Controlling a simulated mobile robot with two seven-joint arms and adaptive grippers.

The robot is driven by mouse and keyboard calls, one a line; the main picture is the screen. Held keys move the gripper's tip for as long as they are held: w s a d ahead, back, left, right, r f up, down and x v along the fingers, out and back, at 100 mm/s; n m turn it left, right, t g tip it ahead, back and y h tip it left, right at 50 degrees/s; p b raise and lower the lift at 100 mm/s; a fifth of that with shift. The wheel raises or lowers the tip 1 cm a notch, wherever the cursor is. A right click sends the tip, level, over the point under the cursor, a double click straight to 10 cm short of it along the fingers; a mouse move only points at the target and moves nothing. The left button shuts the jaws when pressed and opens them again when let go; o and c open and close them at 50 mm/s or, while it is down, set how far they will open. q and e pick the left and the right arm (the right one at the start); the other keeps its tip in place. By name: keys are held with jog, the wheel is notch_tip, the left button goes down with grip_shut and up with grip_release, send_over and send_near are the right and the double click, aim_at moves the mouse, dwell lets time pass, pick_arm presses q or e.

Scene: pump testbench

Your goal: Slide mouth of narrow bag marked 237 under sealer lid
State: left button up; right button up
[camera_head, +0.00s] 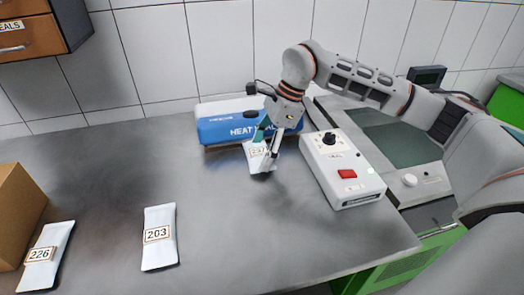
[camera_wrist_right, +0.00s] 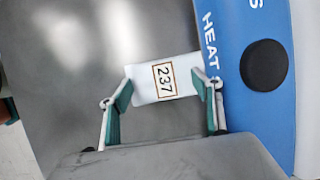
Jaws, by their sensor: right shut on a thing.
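The narrow white bag marked 237 (camera_head: 257,153) lies at the front of the blue heat sealer (camera_head: 222,127). My right gripper (camera_head: 264,148) is shut on this bag. In the right wrist view, the bag (camera_wrist_right: 165,79) sits between the two teal-padded fingertips (camera_wrist_right: 168,88), its label readable. One end of the bag meets the edge of the blue sealer (camera_wrist_right: 242,110) there. I cannot tell whether its mouth is under the lid. My left gripper is out of view.
A white control box (camera_head: 340,170) with a black knob and red switch stands right of the sealer. Bags marked 203 (camera_head: 160,251) and 226 (camera_head: 46,268) lie at the left near a cardboard box (camera_head: 18,212). The middle front of the table (camera_head: 250,240) is clear.

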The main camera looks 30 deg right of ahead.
jog(key=shift+w+d+r, duration=0.1)
jog(key=shift+w, duration=0.1)
jog(key=o, duration=1.3)
jog(key=shift+o, duration=0.2)
jog(key=shift+w+d+r, duration=0.1)
jog(key=shift+d+r, duration=0.1)
jog(key=shift+r, duration=0.35)
jog(key=v, duration=0.5)
jog(key=shift+r, duration=0.2)
jog(key=shift+s+d+r, duration=0.25)
jog(key=shift+s+r, duration=0.2)
jog(key=shift+r, duration=0.15)
jog(key=shift+f, duration=0.1)
